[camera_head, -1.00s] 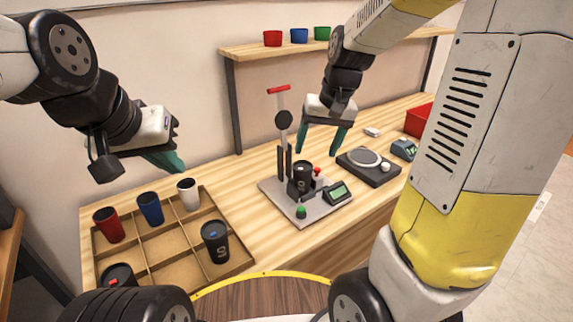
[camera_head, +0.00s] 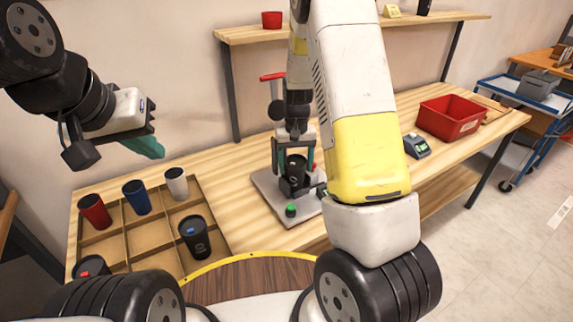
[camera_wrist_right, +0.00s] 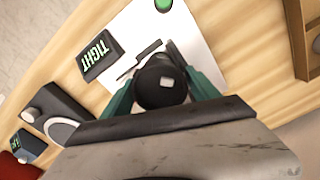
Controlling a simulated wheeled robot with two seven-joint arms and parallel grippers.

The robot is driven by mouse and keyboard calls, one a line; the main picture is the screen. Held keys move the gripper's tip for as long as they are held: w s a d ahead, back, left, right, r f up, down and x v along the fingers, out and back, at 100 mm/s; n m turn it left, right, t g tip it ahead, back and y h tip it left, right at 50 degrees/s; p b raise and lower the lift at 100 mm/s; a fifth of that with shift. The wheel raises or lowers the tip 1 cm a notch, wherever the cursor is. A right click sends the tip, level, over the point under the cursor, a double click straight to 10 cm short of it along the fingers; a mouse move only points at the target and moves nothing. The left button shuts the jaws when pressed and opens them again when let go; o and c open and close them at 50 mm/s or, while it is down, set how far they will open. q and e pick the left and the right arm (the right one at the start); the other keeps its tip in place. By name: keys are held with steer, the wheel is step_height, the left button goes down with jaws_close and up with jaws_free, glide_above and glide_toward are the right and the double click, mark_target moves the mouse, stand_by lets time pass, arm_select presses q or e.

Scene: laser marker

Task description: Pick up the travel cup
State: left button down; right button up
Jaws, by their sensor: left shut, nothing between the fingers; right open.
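A black travel cup (camera_head: 296,172) with a dark lid stands upright in the laser marker (camera_head: 272,190). In the right wrist view the cup (camera_wrist_right: 160,84) is seen from above, with a small light square on its lid. My right gripper (camera_head: 294,160) is open, with one teal finger on either side of this cup; I cannot tell if they touch it. My left gripper (camera_head: 148,148) is shut and empty, in the air above the back of the tray. A second black lidded cup (camera_head: 194,237) stands in a tray compartment.
The divided wooden tray (camera_head: 163,262) holds a red cup (camera_head: 95,211), a blue cup (camera_head: 137,197), a white cup (camera_head: 176,183) and another dark cup (camera_head: 92,267). A red bin (camera_head: 450,117) stands right.

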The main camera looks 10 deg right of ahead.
step_height(320, 180, down, 2)
steer(key=shift+f, duration=0.1)
steer(key=c, duration=0.5)
